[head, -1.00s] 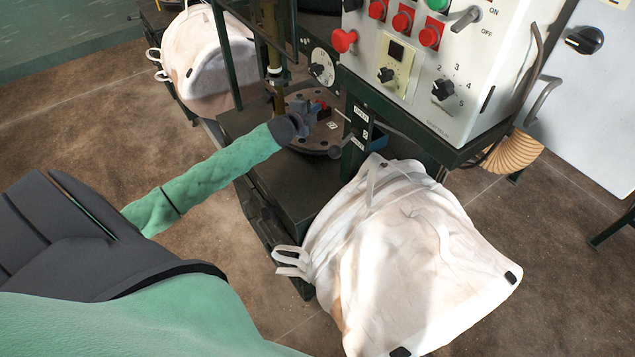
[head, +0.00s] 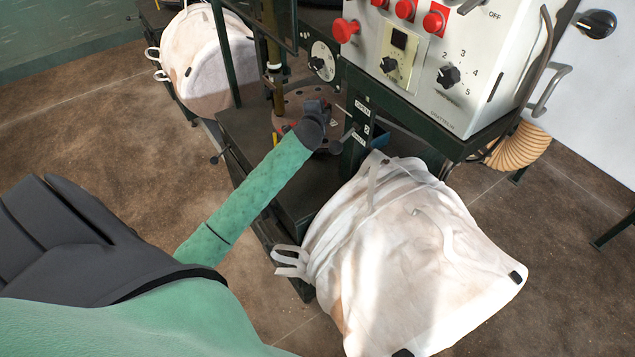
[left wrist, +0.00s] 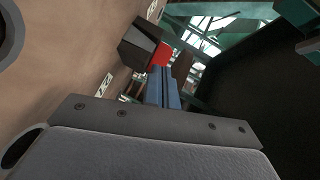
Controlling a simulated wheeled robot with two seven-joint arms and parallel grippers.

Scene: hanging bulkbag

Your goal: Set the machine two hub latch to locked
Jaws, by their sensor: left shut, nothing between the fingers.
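The round brown hub plate (head: 292,98) sits on the dark machine table under the control box. My left gripper (head: 322,106) is over its right side, its jaws partly hidden by my wrist. A small red part (head: 328,105) shows beside the fingers. In the left wrist view, the shut, empty blue fingers (left wrist: 160,88) are close to a dark block (left wrist: 138,43) with a red part (left wrist: 162,55) on the brown plate; I cannot tell whether they touch. I cannot make out the latch's setting. My right gripper is not in view.
A post with an OPEN label (head: 362,107) and a black-knobbed lever (head: 336,147) stands right of my gripper. The white control box (head: 470,65) overhangs behind. A white bulk bag (head: 410,250) hangs in front, another (head: 205,65) at the back left.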

